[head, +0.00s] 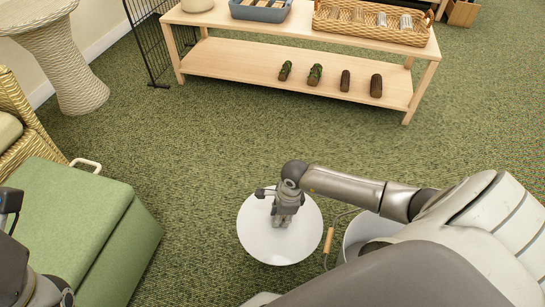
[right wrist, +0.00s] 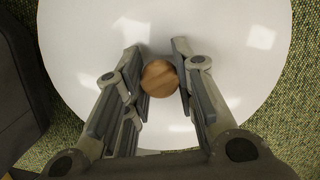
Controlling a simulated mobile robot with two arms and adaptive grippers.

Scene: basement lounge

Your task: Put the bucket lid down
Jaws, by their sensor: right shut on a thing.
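The bucket lid (head: 258,240) is a white round disc with a wooden knob (right wrist: 160,78) at its middle. My right gripper (head: 283,220) points down over the lid, its fingers shut on the knob from both sides. The lid looks level, over the green carpet; I cannot tell whether it touches the floor. It also fills most of the right wrist view (right wrist: 80,40). The white bucket (head: 362,228) stands just right of the lid, partly hidden by my right arm; its wooden handle grip (head: 328,241) hangs on its left side.
A green storage bench (head: 75,215) stands at the left, beside a wicker chair (head: 25,120). A low wooden shelf table (head: 290,75) at the back bears a basket (head: 370,32), a blue-grey tray (head: 258,14) and several small logs. The carpet between is clear.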

